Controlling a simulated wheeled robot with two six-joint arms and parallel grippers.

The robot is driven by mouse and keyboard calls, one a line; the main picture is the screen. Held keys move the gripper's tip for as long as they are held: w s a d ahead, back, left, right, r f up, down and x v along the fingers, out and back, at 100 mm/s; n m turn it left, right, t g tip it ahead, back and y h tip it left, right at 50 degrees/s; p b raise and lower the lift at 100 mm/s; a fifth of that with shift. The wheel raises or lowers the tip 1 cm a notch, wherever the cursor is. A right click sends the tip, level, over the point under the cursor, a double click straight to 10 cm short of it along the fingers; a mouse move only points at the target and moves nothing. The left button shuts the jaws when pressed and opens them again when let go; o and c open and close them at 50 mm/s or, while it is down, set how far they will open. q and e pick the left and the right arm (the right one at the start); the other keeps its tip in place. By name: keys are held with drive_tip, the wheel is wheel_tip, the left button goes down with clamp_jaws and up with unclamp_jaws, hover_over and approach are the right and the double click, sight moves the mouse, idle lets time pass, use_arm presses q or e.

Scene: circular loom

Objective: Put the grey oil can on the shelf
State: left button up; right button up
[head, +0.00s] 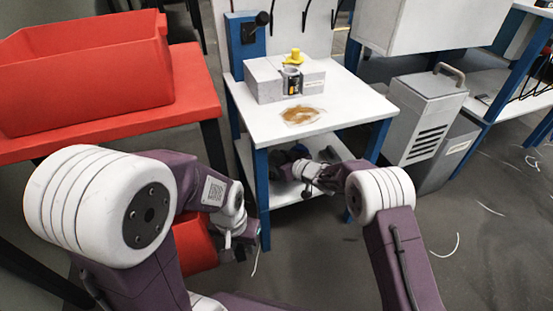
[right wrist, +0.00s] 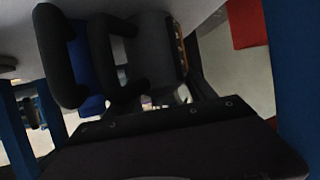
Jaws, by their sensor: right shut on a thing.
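My right gripper (head: 308,178) reaches in under the white tabletop, above the lower shelf (head: 300,194). It is shut on a dark grey body, which I take for the grey oil can (right wrist: 157,55); in the right wrist view it is in shadow beside black hooked parts and a blue piece. In the head view the held thing is mostly hidden by the gripper and tabletop; I cannot tell whether it touches the shelf. My left gripper (head: 243,248) hangs low, left of the table, beside a red container (head: 197,243); its jaws are unclear.
The white tabletop (head: 345,112) carries a grey block (head: 265,83), a yellow-topped item (head: 295,57) and a brown spill (head: 301,115). Blue legs (head: 262,185) flank the shelf opening. A red bin (head: 80,65) stands left; a grey cabinet (head: 424,115) stands right.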

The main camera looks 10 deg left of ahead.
drive_tip(key=shift+f, duration=0.35)
drive_tip(key=o, duration=1.8)
drive_tip(key=shift+o, duration=0.2)
drive_tip(key=p+v, duration=0.5)
drive_tip(key=v, duration=0.4)
drive_tip(key=shift+p, duration=0.3)
